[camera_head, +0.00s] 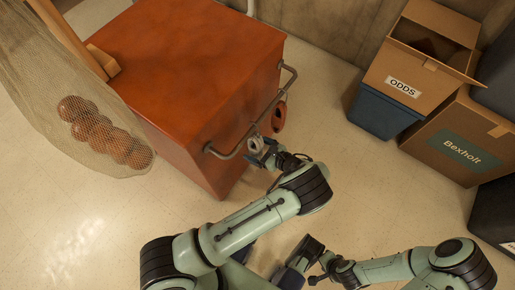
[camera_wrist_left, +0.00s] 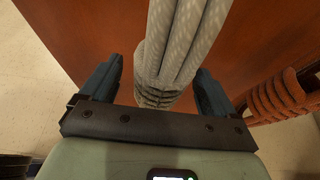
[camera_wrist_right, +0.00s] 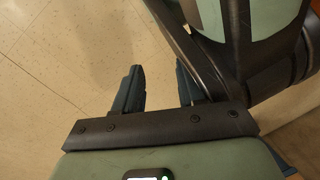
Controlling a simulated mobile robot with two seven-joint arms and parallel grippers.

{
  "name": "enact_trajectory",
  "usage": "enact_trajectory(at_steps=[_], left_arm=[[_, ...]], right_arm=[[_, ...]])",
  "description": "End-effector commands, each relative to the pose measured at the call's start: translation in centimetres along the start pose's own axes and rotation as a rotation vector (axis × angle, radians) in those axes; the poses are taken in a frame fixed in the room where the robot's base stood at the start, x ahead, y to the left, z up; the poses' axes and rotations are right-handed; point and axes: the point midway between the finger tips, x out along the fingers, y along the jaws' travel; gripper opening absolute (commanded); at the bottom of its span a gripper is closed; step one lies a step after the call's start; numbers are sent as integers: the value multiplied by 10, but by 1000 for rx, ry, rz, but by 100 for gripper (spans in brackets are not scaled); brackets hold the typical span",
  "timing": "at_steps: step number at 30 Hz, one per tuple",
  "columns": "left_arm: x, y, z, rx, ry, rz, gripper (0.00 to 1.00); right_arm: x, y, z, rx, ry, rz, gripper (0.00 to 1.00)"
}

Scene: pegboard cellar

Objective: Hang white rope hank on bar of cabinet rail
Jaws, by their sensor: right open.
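The white rope hank (camera_head: 256,144) is at the grey bar of the cabinet rail (camera_head: 237,144), near its front end on the orange-red cabinet (camera_head: 190,65). In the left wrist view the hank (camera_wrist_left: 165,65) runs down between my left fingers, its bound part near the palm. My left gripper (camera_head: 266,152) is open around it, with a gap showing at each finger. The hank's top is cut off in that view, so its seat on the bar is unclear. My right gripper (camera_wrist_right: 158,90) is open and empty above the floor, far from the rail.
A reddish rope hank (camera_head: 279,117) hangs farther along the rail and also shows in the left wrist view (camera_wrist_left: 285,95). A net of brown balls (camera_head: 100,130) is at left. Cardboard boxes (camera_head: 425,65) and a blue bin (camera_head: 382,112) stand at right.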

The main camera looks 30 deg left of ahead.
Motion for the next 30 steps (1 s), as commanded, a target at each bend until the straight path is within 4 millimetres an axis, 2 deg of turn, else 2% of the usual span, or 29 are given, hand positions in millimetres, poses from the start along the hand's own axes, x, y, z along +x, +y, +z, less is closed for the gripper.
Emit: enact_trajectory(at_steps=[6, 10, 21, 27, 30], left_arm=[[-2, 0, -1, 0, 2, 0, 90], [-13, 0, 0, 1, 3, -2, 90], [-93, -1, 0, -1, 3, -4, 90], [-124, 0, 0, -1, 2, -2, 90], [-131, 0, 0, 1, 1, -1, 90]], right_arm=[[0, 0, 0, -1, 2, -1, 40], [-3, -3, -4, -4, 13, -6, 40], [-20, -20, -22, -23, 81, -37, 40], [-24, -24, -27, -28, 99, -45, 40], [-24, -25, -28, -29, 103, -46, 40]])
